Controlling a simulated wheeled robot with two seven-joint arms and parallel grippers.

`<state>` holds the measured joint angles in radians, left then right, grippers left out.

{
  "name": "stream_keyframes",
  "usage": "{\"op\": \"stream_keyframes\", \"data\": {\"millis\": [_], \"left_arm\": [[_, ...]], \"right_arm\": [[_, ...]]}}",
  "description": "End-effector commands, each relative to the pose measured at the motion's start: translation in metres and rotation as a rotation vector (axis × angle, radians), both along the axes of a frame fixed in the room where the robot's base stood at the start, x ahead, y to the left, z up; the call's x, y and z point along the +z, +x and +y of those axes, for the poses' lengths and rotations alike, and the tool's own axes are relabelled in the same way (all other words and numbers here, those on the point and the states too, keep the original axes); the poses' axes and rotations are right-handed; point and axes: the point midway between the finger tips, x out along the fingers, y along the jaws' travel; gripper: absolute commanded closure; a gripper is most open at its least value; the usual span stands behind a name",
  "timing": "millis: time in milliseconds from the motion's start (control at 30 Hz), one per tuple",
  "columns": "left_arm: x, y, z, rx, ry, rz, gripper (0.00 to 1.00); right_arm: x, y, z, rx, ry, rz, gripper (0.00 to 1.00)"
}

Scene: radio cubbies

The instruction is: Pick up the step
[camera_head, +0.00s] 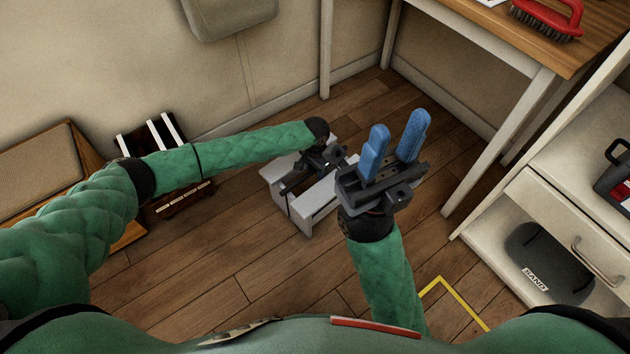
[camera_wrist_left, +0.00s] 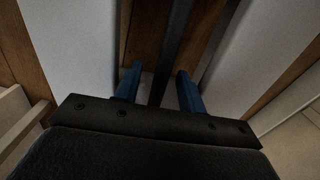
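The step (camera_head: 312,200) is a small light grey stool on the wooden floor in the middle of the head view. My left gripper (camera_head: 306,170) is over its top, pointing down, with its fingertips hidden there. In the left wrist view, the left gripper's blue fingers (camera_wrist_left: 160,78) stand apart on either side of a dark bar (camera_wrist_left: 173,45), with pale step panels (camera_wrist_left: 75,50) on both sides. Gaps show between fingers and bar. My right gripper (camera_head: 394,148) is open and empty, raised to the right of the step.
A dark rack with white slats (camera_head: 165,135) and a brown-topped box (camera_head: 45,165) stand at the left. A desk (camera_head: 480,38) is at the upper right, a white cabinet (camera_head: 530,205) at the right. Yellow tape (camera_head: 455,295) marks the front floor.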

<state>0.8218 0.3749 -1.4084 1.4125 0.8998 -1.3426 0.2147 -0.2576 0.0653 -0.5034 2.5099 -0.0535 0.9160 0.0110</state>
Motion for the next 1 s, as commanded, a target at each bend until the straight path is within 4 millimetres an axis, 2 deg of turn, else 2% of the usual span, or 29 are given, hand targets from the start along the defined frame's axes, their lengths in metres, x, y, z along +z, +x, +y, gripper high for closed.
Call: {"op": "stream_keyframes", "data": {"millis": [67, 200, 267, 1000], "left_arm": [[0.0003, -0.0001, 0.0001, 0.000, 0.000, 0.000, 0.64], [0.0002, -0.0002, 0.0001, 0.000, 0.000, 0.000, 0.91], [0.0001, -0.0001, 0.0001, 0.000, 0.000, 0.000, 1.00], [0.0000, -0.0005, 0.0001, 0.000, 0.001, 0.001, 1.00]], "right_arm": [[0.0002, 0.0000, 0.0000, 0.000, 0.000, 0.001, 0.64], [0.0003, 0.0000, -0.0001, 0.000, 0.001, 0.000, 0.64], [0.0003, 0.0000, -0.0001, 0.000, 0.002, 0.001, 0.64], [0.0013, 0.0001, -0.0001, 0.000, 0.004, -0.001, 0.64]]}}
